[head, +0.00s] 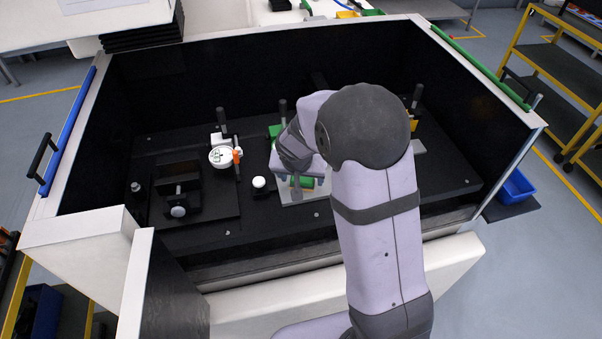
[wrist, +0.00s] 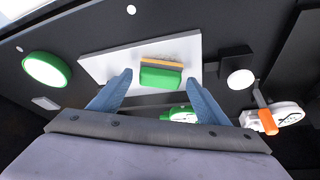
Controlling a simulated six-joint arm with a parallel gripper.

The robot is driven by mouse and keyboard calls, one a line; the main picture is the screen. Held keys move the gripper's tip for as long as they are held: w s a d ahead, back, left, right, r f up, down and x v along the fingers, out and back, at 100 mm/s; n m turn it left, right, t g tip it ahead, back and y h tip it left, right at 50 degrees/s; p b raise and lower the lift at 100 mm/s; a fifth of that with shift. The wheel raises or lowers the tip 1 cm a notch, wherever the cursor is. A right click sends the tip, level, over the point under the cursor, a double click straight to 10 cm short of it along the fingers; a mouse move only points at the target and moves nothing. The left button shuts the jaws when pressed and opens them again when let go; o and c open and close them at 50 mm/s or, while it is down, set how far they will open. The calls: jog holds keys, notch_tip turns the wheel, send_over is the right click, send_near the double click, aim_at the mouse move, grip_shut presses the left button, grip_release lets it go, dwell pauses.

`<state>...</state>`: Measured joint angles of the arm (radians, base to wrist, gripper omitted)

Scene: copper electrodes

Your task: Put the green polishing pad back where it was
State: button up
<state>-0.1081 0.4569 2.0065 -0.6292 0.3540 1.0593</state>
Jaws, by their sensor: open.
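A green block with a tan-orange layer along one long side, which looks like the green polishing pad (wrist: 160,77), lies on a white plate (wrist: 97,64). In the head view, a bit of green (head: 308,182) shows on the pale plate (head: 318,195) beneath my gripper (head: 297,183). In the wrist view my gripper (wrist: 160,78) is open, with its two blue fingers apart and the pad showing between their tips. Nothing is held. I cannot tell how high the fingers are above the plate or whether they touch the pad. In the head view my arm hides much of this area.
A round green-rimmed white disc (wrist: 47,69) lies at the left in the wrist view; another (wrist: 183,114) is partly hidden. A white-topped post (wrist: 240,79) and an orange-handled part (wrist: 268,121) stand right. Black walls (head: 300,70) enclose the work area. A black fixture (head: 180,190) stands left.

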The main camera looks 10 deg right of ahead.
jog(key=b+v, duration=0.2)
jog(key=v, duration=1)
jog(key=s+f+n+g, duration=0.1)
jog(key=s+f, duration=0.2)
jog(key=s, duration=0.4)
jog(key=s+d+f+n+g+y, duration=0.1)
jog(key=s+f+n+g, duration=0.1)
jog(key=s, duration=0.5)
jog(key=s+d+f+n+g+y, duration=0.1)
jog(key=s+f, duration=0.3)
jog(key=s, duration=0.3)
jog(key=shift+f+g, duration=0.3)
jog(key=shift+w, duration=0.1)
dwell(0.6)
